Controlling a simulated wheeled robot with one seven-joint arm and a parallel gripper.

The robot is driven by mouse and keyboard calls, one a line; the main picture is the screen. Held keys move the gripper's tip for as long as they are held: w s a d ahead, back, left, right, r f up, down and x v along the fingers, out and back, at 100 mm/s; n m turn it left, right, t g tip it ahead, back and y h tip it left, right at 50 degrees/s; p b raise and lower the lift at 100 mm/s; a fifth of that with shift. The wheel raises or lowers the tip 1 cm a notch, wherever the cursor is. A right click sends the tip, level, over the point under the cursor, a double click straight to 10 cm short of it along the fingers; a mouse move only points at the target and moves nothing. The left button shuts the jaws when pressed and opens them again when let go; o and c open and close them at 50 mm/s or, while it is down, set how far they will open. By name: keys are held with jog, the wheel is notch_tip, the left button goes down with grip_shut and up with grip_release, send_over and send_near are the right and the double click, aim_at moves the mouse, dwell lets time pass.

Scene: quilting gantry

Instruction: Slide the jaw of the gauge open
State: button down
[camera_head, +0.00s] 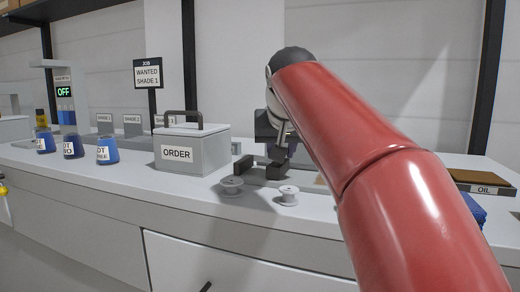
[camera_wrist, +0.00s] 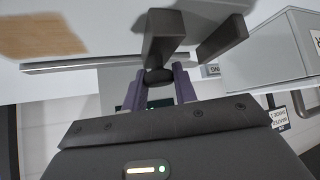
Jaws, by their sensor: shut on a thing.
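The gauge has a long grey beam (camera_wrist: 95,63) with two dark jaws, lying on the bench. In the wrist view one jaw (camera_wrist: 222,38) is nearer the order box and the other jaw (camera_wrist: 163,38) is in front of my gripper, with a gap between them. My gripper (camera_wrist: 158,85) is shut on a small dark knob (camera_wrist: 158,76) behind that second jaw. In the head view my gripper (camera_head: 278,150) points down at the gauge (camera_head: 250,171), and the arm hides part of the beam.
A grey order box (camera_head: 192,152) stands close to the gauge's left end. Several blue pots (camera_head: 107,150) are farther left. An oil-labelled tray (camera_head: 484,180) is at the right, beyond my arm.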

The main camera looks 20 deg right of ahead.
jog(key=shift+s+d, duration=0.6)
jog(key=shift+d, duration=0.25)
jog(key=c, duration=1.2)
grip_release()
jog(key=shift+d, duration=0.1)
jog(key=shift+o, duration=0.2)
jog(key=p+v, duration=0.1)
jog(key=v, duration=0.7)
